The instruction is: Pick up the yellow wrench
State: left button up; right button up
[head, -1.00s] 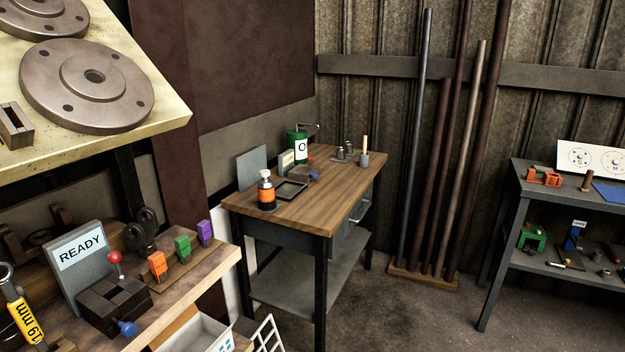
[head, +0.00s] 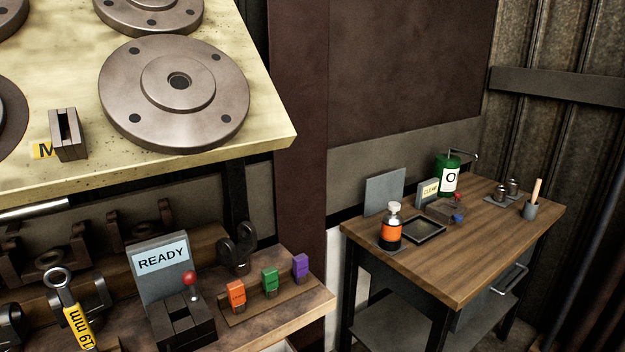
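The yellow wrench (head: 76,322) stands at the lower left of the head view. It has a grey ring end at the top and a yellow band marked "19 mm"; its lower end is cut off by the picture's bottom edge. It leans slightly, in front of dark metal brackets on the lower wooden bench. Neither of my grippers shows in the view.
A "READY" sign (head: 162,260) and a dark block with a red knob (head: 190,279) stand right of the wrench. Orange, green (head: 270,281) and purple blocks sit beyond. A pale shelf with round flanges (head: 174,95) overhangs the bench. A wooden table (head: 480,240) stands right.

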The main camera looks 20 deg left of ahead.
aim_at(73, 311)
jog(key=i+l+u, duration=0.1)
jog(key=u, duration=0.3)
jog(key=i+l+u, duration=0.15)
jog(key=u, duration=0.2)
jog(key=i+l+u, duration=0.2)
jog(key=u, duration=0.2)
